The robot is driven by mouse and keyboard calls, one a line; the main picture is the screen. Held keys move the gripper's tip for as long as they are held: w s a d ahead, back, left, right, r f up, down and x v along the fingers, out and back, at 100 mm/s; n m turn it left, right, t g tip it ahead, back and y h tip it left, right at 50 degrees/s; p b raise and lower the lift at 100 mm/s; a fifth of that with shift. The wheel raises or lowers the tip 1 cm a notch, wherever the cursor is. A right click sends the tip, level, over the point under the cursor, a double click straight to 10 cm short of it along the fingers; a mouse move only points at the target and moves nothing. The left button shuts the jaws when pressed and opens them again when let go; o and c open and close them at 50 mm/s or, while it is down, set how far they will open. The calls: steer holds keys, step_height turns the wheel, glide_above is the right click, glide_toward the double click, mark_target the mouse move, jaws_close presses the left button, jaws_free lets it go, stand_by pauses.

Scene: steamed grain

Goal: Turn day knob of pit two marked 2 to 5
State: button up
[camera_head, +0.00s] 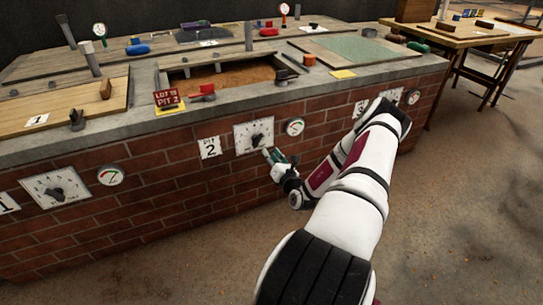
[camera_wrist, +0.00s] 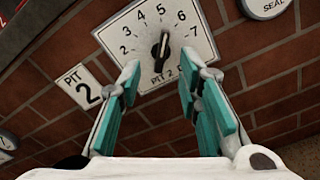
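The day knob of pit two is a dark knob on a white dial plate in the brick wall. In the head view the knob (camera_head: 257,140) sits on the plate (camera_head: 242,130) beside a sign marked PIT 2 (camera_head: 209,148). In the wrist view the knob (camera_wrist: 160,48) is upright, its light mark pointing up, near 5 or between 5 and 6; the exact setting is unclear. My gripper (camera_head: 267,157) is just below and right of the knob. In the wrist view my gripper (camera_wrist: 158,78) is open, its teal fingers apart and empty, with the knob ahead beyond the fingertips.
A round gauge (camera_head: 293,127) is right of the dial. Another dial (camera_head: 56,187) and gauge (camera_head: 110,175) are at the left. A red LOT 19 PIT 2 sign (camera_head: 167,99) stands on the ledge above. A wooden table (camera_head: 470,38) stands back right. Open floor lies in front.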

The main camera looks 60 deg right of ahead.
mark_target(259, 143)
steer(key=s+d+r+g+y+p, duration=0.1)
steer(key=s+d+r+y+p, duration=0.15)
steer(key=y, duration=0.25)
steer(key=b+x, duration=0.1)
steer(key=x, duration=0.3)
steer(key=b+x, duration=0.2)
steer(key=x, duration=0.2)
steer(key=b+x, duration=0.2)
steer(key=x, duration=0.2)
steer(key=shift+w+a+f, duration=0.25)
steer(key=shift+w+f, duration=0.1)
jaws_close()
